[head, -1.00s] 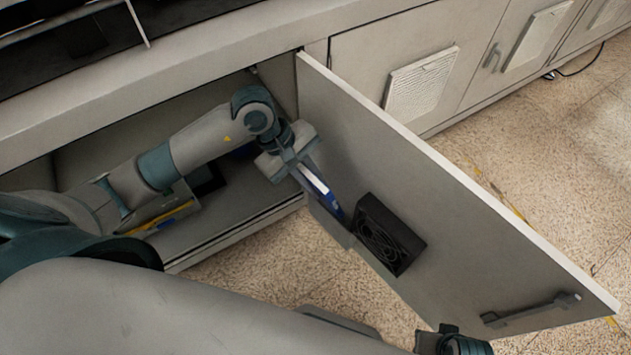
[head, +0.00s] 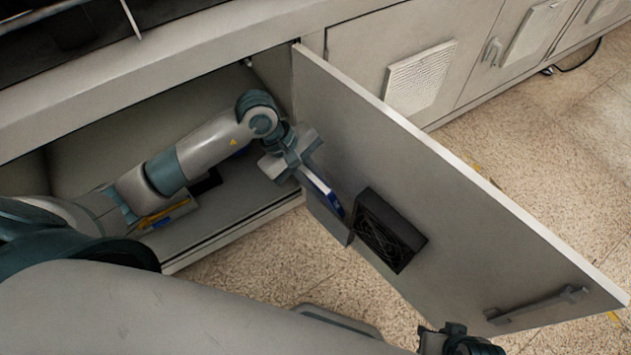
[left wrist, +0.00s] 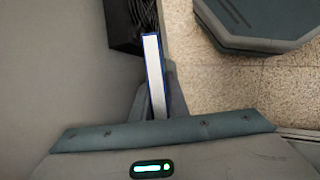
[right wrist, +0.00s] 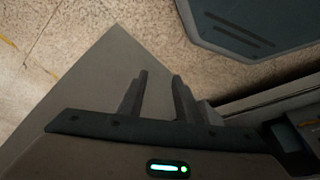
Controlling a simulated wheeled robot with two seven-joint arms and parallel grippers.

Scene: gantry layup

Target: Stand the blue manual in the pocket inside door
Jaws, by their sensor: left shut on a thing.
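The blue manual (head: 325,194) is held on edge, tilted in the head view, its white page edge (left wrist: 153,75) showing in the left wrist view. My left gripper (head: 300,168) is shut on its upper end, close to the inside face of the open door (head: 450,205). The grey pocket (head: 328,220) is on that face, right below the manual. The manual's lower end overlaps the pocket's top; I cannot tell whether it is inside. My right gripper (right wrist: 158,98) is open and empty over a pale grey panel; in the head view it shows partly at the bottom edge.
A black fan box (head: 390,230) sits on the door beside the pocket, near the manual's lower end. A handle (head: 538,305) is near the door's outer edge. The open cabinet (head: 215,235) behind my left arm holds some items.

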